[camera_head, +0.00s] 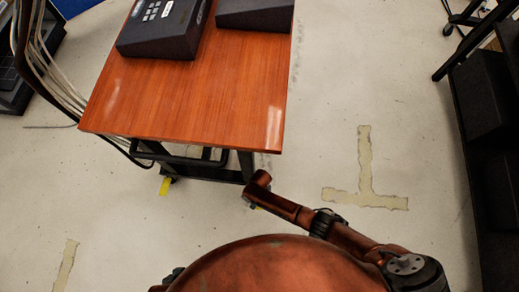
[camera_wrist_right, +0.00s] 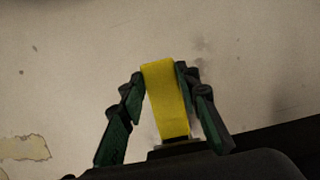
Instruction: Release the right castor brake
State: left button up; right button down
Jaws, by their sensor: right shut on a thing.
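A wheeled trolley with an orange-brown wooden top (camera_head: 190,95) and a dark frame stands ahead of me. In the right wrist view, a yellow brake tab (camera_wrist_right: 166,105) sticks out of a dark castor part. My right gripper (camera_wrist_right: 160,75) has its green fingers on both sides of this tab and is shut on it. In the head view, my right arm (camera_head: 285,208) reaches in low beside the trolley's near right leg. The fingers and the held tab cannot be made out there. Another yellow tab (camera_head: 165,186) shows at the near left castor. My left gripper is not in view.
Two dark phone units (camera_head: 165,30) (camera_head: 255,13) sit on the trolley top. Cables (camera_head: 50,75) hang at its left. A dark shelf with black boxes (camera_head: 490,95) stands at the right. The pale floor between is clear, with worn tape marks (camera_head: 365,190).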

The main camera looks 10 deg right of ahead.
jog(key=shift+w+a+r, duration=0.1)
jog(key=shift+w, duration=0.05)
jog(key=c, duration=1.7)
grip_release()
jog(key=shift+c, duration=0.2)
jog(key=o, duration=0.3)
jog(key=shift+s, duration=0.2)
jog(key=s+v, duration=0.2)
jog(key=v, duration=0.7)
jog(key=shift+a+r, duration=0.25)
jog(key=shift+r, duration=0.35)
